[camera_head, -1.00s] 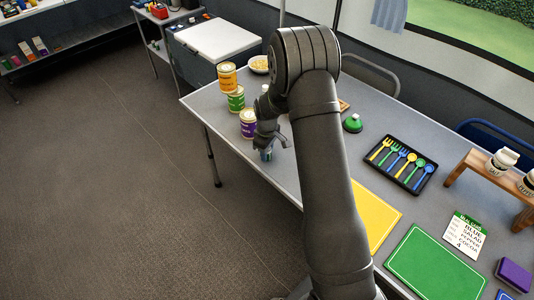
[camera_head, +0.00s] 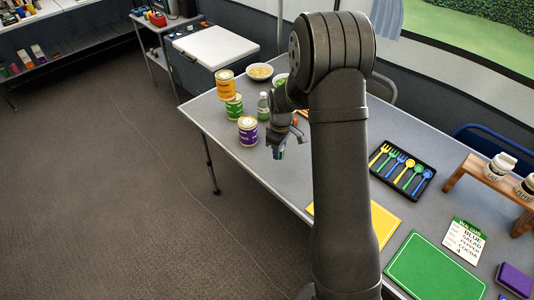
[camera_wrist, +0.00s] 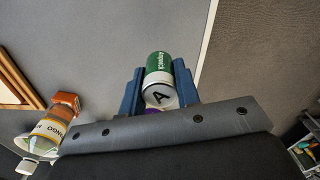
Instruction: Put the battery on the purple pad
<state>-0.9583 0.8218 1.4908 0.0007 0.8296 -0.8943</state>
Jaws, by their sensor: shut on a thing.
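My gripper (camera_head: 279,153) hangs over the left part of the grey table in the head view. In the wrist view its blue fingers (camera_wrist: 158,92) are shut on a small cylinder (camera_wrist: 158,65) with a green label and a silver end marked "A"; I take this to be the battery. A bit of purple shows just below its end. In the head view the held cylinder is mostly hidden by the fingers. A thick purple rectangle (camera_head: 514,279) lies at the table's right end; I cannot tell whether it is the purple pad.
A cutlery tray (camera_head: 403,171), yellow sheet (camera_head: 384,224), green sheet (camera_head: 436,268) and wooden stand (camera_head: 480,170) lie to the right.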

